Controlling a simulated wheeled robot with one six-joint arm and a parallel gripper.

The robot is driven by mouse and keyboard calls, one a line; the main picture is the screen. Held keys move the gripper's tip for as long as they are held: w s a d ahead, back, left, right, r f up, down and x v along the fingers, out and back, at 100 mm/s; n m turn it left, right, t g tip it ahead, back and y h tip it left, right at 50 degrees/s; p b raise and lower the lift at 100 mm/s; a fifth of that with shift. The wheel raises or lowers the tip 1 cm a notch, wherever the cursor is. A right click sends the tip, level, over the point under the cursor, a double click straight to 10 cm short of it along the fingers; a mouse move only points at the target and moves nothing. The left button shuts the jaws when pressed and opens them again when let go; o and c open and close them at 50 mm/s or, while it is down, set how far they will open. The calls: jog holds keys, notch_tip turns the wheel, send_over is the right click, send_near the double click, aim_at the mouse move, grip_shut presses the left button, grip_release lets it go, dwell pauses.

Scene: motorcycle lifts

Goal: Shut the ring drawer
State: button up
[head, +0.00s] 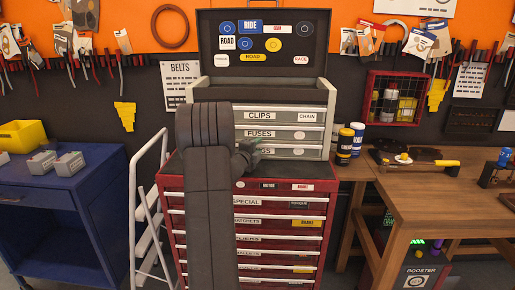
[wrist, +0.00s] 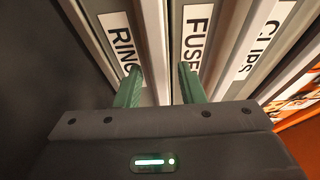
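The ring drawer (head: 300,152) is the lowest of three grey drawers in the upper chest, below the fuses drawer (head: 309,134) and the clips drawer (head: 285,115). My gripper (head: 252,149) is in front of it and hides part of its label. In the wrist view the ring drawer's label (wrist: 124,45) is at left and the fuses label (wrist: 196,40) is right of it. My green fingers (wrist: 160,86) are apart, with a pale metal edge strip (wrist: 153,40) running between them. I cannot tell whether they touch it, or how far the drawer stands out.
The red lower cabinet (head: 172,185) is beneath the grey chest, with several drawers. A white step ladder (head: 146,215) and a blue cart (head: 75,200) stand left. A wooden bench (head: 440,185) stands right, with stacked cans (head: 345,145) near the chest.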

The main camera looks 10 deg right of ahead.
jog(key=b+v, duration=0.3)
jog(key=v, duration=1)
jog(key=shift+a, duration=0.2)
jog(key=p+x, duration=0.3)
jog(key=x, duration=1.1)
jog(key=shift+s+d+p, duration=0.15)
jog(key=shift+p, duration=0.15)
jog(key=s, duration=0.1)
jog(key=s+a, duration=0.1)
jog(key=s, duration=0.1)
jog(key=shift+r, duration=0.15)
